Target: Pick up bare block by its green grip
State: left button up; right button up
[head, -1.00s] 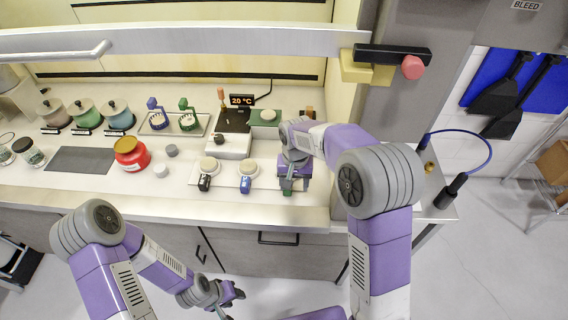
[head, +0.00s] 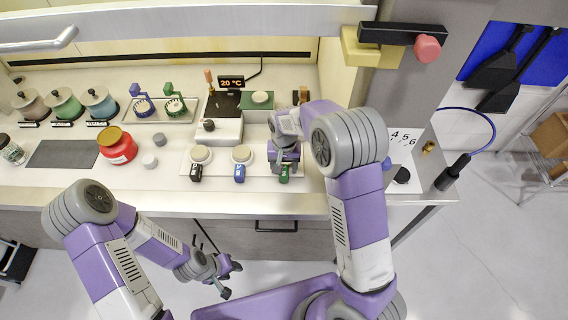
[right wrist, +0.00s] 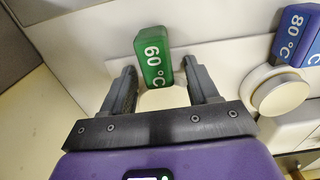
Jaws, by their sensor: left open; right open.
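The green grip (head: 284,174) of the bare block stands at the right end of a white tray. In the right wrist view the green grip (right wrist: 153,58), marked 60 °C, shows between and just beyond my finger tips, with no clear contact. My right gripper (head: 285,158) is open over the block, which it mostly hides in the head view. A pale surface shows between the fingers; I cannot tell if it is the block's top. My left gripper (head: 231,279) is open and empty, low in front of the counter.
A blue grip (head: 239,174) and a black grip (head: 196,173) stand to the left, each with a pale disc behind it. A white device (head: 218,128) and a 20 °C display (head: 231,82) are behind. A red jar (head: 117,146) stands left.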

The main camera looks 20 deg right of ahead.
grip_shut()
dwell(0.3)
jog(key=shift+r, duration=0.1)
